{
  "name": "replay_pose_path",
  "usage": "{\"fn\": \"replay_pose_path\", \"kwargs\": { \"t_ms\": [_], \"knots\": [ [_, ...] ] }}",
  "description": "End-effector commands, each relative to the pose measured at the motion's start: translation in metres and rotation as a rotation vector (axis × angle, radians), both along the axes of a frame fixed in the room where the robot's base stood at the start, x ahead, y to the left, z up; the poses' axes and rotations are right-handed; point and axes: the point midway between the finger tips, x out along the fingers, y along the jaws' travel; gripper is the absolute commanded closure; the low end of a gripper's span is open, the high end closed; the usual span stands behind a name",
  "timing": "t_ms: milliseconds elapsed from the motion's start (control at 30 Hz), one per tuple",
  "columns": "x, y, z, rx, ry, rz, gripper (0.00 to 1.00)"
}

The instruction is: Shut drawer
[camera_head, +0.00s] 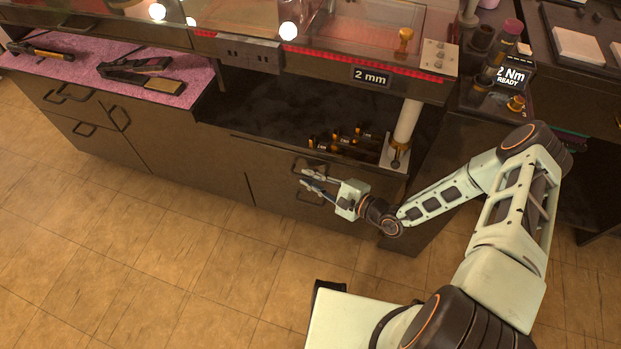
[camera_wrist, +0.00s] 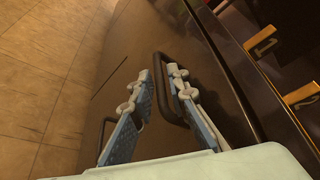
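The dark drawer front (camera_head: 268,165) is in the cabinet's right part, below the open shelf. It also fills the middle of the wrist view (camera_wrist: 128,35). Its dark loop handle (camera_wrist: 160,88) lies by my gripper's fingertips, partly hidden by the right finger. My gripper (camera_head: 304,178) is in front of the drawer, fingers pointing at it. In the wrist view my gripper (camera_wrist: 160,72) is open, with a clear gap between the fingers; I cannot tell whether they touch the handle. How far the drawer stands out is hard to tell.
A lower handle (camera_wrist: 104,132) sits below on the same cabinet. Above, the shelf holds several black and gold tools (camera_head: 345,140) and a pale post (camera_head: 407,122). A pink mat (camera_head: 95,62) with hair irons lies at left. The tiled floor (camera_head: 190,245) is clear in front.

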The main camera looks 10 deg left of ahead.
Motion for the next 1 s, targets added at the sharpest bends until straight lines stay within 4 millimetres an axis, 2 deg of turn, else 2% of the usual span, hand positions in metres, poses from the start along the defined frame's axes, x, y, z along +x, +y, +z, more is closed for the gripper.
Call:
{"fn": "replay_pose_path", "kwargs": {
  "t_ms": [267,400,800,1000],
  "knots": [
    [0.001,0.001,0.0,0.0,0.0,0.0,0.85],
    [0.001,0.001,0.0,0.0,0.0,0.0,1.0],
    [0.002,0.001,0.0,0.0,-0.001,0.0,1.0],
    [0.024,-0.001,-0.001,-0.003,-0.003,-0.001,1.0]
  ]
}}
